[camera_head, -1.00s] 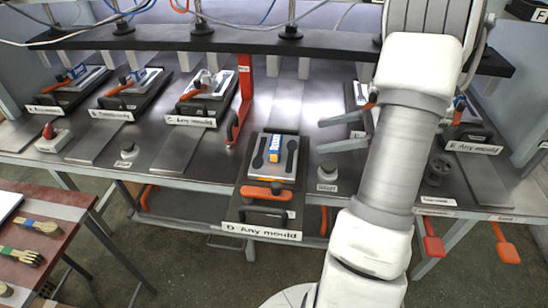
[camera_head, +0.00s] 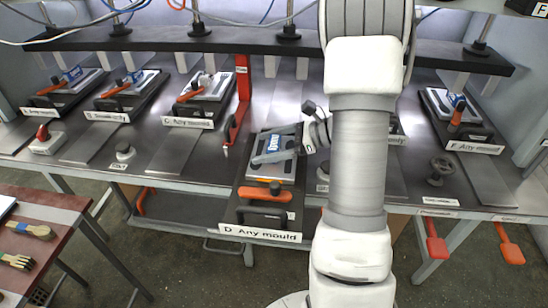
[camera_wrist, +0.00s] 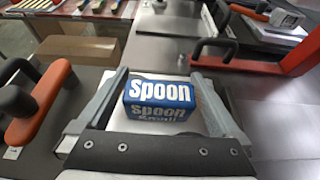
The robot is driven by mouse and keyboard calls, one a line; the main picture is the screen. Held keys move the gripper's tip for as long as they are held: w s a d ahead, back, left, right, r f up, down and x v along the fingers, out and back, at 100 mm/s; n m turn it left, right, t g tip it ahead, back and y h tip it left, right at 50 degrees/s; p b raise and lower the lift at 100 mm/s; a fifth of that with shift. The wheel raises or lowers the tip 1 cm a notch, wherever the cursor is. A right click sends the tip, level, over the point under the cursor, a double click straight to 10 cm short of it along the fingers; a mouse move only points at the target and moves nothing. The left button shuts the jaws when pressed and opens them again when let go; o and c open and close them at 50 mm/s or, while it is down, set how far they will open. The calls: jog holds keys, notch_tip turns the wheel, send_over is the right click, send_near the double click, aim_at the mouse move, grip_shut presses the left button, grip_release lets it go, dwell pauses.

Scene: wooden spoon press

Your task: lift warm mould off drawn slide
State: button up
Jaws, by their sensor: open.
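The mould on slide D is a light plate (camera_head: 262,176) with a blue block on top lettered "Spoon" (camera_wrist: 160,97). It rests on the dark drawn slide (camera_head: 232,208), which juts out past the bench front with a label reading "D Any mould" (camera_head: 260,233). My gripper (camera_head: 283,150) is over the mould, open. In the wrist view the fingers of my gripper (camera_wrist: 159,76) stand on either side of the blue block; contact cannot be told. My gripper hides part of the plate.
An orange-and-black handle (camera_head: 264,191) is at the front of slide D. A red upright (camera_head: 242,85) stands behind left. Other slides with moulds, such as C (camera_head: 203,98) and F (camera_head: 457,115), stay back on the bench. A black beam (camera_head: 160,38) runs overhead.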

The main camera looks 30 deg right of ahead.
jog(key=shift+w+a+f, duration=0.2)
jog(key=shift+w+a, duration=0.1)
jog(key=shift+a, duration=0.15)
jog(key=shift+r, duration=0.1)
grip_shut()
